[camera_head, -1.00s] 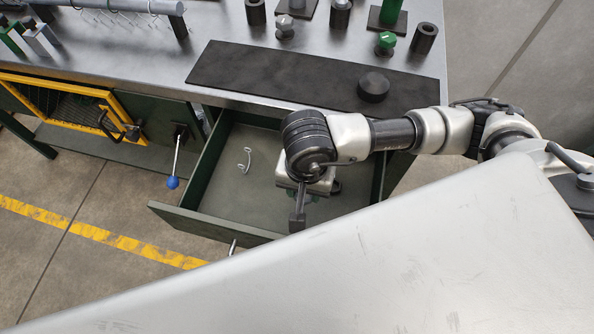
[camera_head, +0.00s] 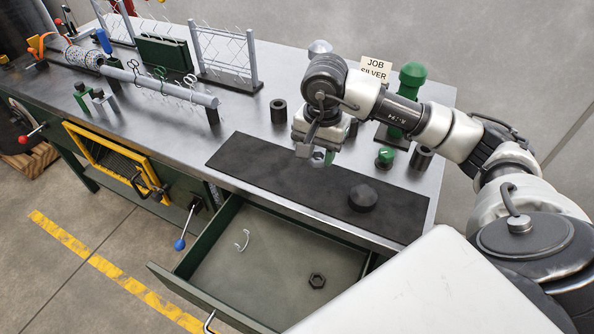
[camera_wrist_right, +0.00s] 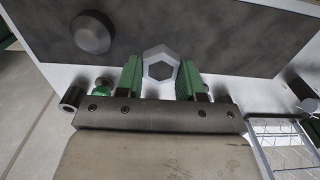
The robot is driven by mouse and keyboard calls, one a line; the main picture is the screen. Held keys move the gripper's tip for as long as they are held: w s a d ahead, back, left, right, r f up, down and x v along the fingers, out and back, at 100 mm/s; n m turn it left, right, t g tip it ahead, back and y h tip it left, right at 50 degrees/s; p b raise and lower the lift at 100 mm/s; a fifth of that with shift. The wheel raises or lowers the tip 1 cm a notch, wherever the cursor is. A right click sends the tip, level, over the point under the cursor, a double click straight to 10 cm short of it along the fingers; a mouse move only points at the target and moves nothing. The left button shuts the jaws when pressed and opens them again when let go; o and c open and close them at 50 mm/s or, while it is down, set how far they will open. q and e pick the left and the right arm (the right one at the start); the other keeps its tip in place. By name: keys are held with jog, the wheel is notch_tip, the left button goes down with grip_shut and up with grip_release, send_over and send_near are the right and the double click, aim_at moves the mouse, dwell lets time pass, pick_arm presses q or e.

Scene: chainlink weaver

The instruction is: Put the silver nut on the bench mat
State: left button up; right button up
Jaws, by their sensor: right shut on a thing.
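My right gripper (camera_head: 318,158) is shut on the silver nut (camera_wrist_right: 161,64). In the right wrist view the six-sided nut sits between the two green jaws. In the head view my gripper is above the bench, near the back edge of the dark bench mat (camera_head: 270,171), and mostly hides the nut. The mat is a long black strip along the bench front; it also fills the upper part of the right wrist view (camera_wrist_right: 215,35). A black round weight (camera_head: 363,198) sits on the mat's right part. My left gripper is not in view.
The open drawer (camera_head: 215,282) below the bench holds a dark nut (camera_head: 317,281) and a pale hook (camera_head: 242,240). A green-topped knob (camera_head: 385,157) and a dark cylinder (camera_head: 421,158) stand behind the mat. A "JOB SILVER" sign (camera_head: 375,70) stands behind. The mat's left part is clear.

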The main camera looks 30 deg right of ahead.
jog(key=shift+w+d+r, duration=0.25)
jog(key=shift+w+r, duration=0.1)
jog(key=shift+r, duration=0.1)
jog(key=w+a+f+p, duration=0.1)
jog(key=w+a+f, duration=0.1)
jog(key=w, duration=0.2)
jog(key=p, duration=0.2)
send_over(277, 165)
notch_tip(277, 165, down, 5)
jog(key=shift+s+r, duration=0.15)
jog(key=shift+r, duration=0.05)
jog(key=shift+f, duration=0.35)
notch_tip(277, 165, down, 3)
jog(key=shift+f+p, duration=0.15)
jog(key=shift+p, duration=0.3)
jog(key=shift+f, duration=0.3)
jog(key=o, duration=0.9)
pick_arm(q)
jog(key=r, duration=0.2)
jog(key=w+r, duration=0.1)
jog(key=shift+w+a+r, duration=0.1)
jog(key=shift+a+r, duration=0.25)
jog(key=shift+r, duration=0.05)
pick_arm(e)
jog(key=shift+o, duration=0.2)
